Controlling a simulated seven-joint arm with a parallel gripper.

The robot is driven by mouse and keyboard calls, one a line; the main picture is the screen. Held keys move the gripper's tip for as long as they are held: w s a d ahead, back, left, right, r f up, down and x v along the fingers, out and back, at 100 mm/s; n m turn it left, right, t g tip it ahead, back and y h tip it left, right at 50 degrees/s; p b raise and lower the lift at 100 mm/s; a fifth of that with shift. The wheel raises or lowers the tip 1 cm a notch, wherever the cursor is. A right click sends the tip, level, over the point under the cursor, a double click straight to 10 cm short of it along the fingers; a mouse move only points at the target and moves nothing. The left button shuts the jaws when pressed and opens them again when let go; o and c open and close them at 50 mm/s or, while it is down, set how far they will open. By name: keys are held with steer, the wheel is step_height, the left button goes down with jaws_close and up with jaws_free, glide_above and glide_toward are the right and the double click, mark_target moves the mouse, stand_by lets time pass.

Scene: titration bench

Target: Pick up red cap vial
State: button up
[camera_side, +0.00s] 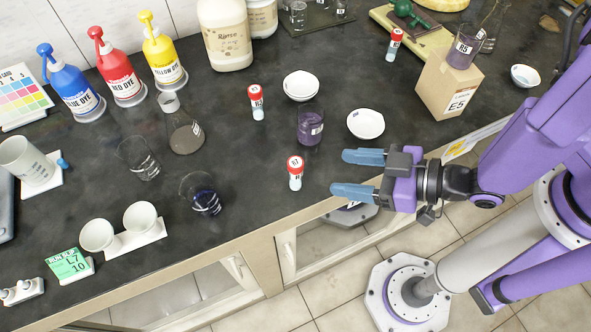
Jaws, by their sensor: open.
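Several red cap vials show in the side view. One red cap vial (295,173) stands upright near the front edge of the bench. Another red cap vial (256,102) stands upright farther back, and a third vial with a red cap (394,44) is at the back by the yellow-green board. My gripper (360,174) is open and empty, its two blue fingers pointing left. It is to the right of the nearest vial, apart from it, over the bench's front edge.
A purple-filled beaker (310,126) and white dishes (366,124) stand behind my gripper. A dark-blue-liquid beaker (201,195) is left of the nearest vial. A box marked E5 (448,84) carries another beaker (462,48). Dye bottles (119,76) stand back left.

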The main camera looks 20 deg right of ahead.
mark_target(302, 168)
steer(key=x, duration=0.7)
steer(key=shift+x, duration=3)
steer(key=shift+w+d, duration=0.1)
steer(key=shift+w, duration=0.05)
steer(key=shift+c, duration=0.2)
steer(key=c, duration=1)
